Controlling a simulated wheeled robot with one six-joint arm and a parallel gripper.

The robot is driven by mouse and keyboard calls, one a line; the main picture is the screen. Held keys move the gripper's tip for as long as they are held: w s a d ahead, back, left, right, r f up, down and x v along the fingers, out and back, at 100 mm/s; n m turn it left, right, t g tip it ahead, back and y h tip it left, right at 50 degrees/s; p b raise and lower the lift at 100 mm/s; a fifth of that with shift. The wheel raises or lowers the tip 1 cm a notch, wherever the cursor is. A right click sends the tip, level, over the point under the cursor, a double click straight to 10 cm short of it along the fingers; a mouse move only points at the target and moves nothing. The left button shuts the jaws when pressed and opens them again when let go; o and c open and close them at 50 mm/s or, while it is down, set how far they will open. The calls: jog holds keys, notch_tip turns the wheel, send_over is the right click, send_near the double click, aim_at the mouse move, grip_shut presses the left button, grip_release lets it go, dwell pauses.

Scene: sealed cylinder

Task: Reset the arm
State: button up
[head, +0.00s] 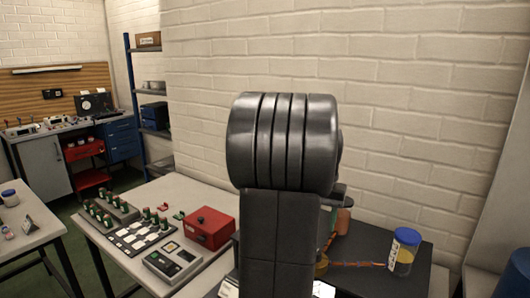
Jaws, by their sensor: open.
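My own dark arm (284,160) rises in the middle of the head view and blocks much of what is behind it. My gripper does not show clearly; it is hidden behind the arm or out of frame. A cylinder with a blue lid, white label and amber contents (403,255) stands upright on a dark surface (372,240) right of my arm. An orange-brown object (341,218) shows partly beside the arm; what it is cannot be told.
Left of my arm, a light table (168,188) bears a red box (209,228), a grey device (172,262) and several small green-topped parts. A brick wall (420,110) closes the back.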

notch_tip(320, 180, down, 10)
jog(key=shift+f+p, duration=0.25)
jog(key=shift+p, duration=0.1)
jog(key=shift+n, duration=0.4)
jog(key=n, duration=0.4)
jog(key=shift+n, duration=0.3)
jog(key=n+b, duration=0.1)
jog(key=n, duration=0.5)
jog(key=shift+n, duration=0.3)
notch_tip(320, 180, up, 9)
jog(key=shift+f, duration=0.2)
jog(key=shift+f, duration=0.1)
